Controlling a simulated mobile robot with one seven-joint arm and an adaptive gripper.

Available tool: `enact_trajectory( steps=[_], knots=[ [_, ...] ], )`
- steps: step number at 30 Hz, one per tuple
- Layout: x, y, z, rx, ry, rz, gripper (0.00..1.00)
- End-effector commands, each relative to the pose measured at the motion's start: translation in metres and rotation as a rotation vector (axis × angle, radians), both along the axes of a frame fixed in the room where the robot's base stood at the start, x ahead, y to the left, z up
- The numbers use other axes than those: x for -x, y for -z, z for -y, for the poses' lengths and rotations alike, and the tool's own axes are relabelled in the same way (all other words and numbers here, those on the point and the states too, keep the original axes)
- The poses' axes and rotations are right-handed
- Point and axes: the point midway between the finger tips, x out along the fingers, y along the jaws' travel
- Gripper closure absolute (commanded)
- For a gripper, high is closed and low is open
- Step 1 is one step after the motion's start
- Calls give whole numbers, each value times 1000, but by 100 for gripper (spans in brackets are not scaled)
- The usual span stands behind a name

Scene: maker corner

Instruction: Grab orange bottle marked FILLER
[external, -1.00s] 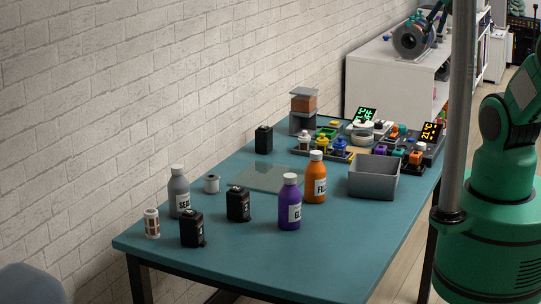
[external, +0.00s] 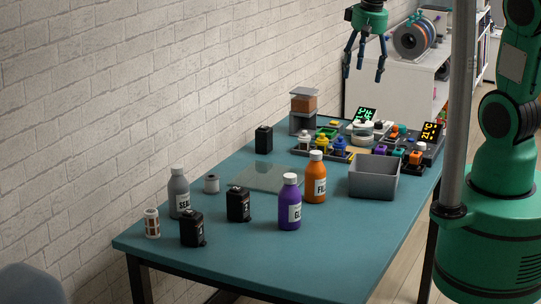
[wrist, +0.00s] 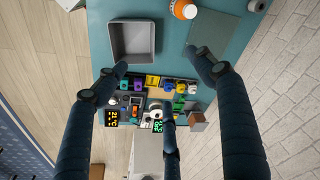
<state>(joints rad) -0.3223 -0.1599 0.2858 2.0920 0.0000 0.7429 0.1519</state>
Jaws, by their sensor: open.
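The orange bottle (external: 316,180) with a white cap and a label that starts "FIL" stands upright on the teal table, between the purple bottle (external: 290,204) and the grey bin (external: 373,180). In the wrist view the orange bottle (wrist: 184,9) shows at the top edge, partly cut off. My gripper (external: 364,72) hangs open and empty, high above the far part of the table, well apart from the bottle. In the wrist view its dark fingers (wrist: 165,85) are spread wide over the organiser area.
A grey bottle (external: 179,193), several black containers (external: 238,204) and a small striped jar (external: 152,223) stand at the near left. Trays of small parts (external: 340,150) and lit displays fill the far end. The front right of the table is clear.

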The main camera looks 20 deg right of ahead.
Motion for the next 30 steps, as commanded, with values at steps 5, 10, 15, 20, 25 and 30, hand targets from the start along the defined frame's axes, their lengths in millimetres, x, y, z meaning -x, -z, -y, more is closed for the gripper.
enact_trajectory(
  steps=[5, 10, 15, 20, 25, 30],
  knots=[
    [-16, 47, -39, 16, -32, -56, 31],
    [-25, 95, -74, 35, -60, -104, 31],
    [-28, 139, -103, 51, -82, -141, 31],
    [-27, 166, -120, 62, -94, -162, 31],
    [-27, 176, -126, 65, -99, -168, 31],
    [-27, 176, -126, 65, -99, -169, 31]
  ],
)
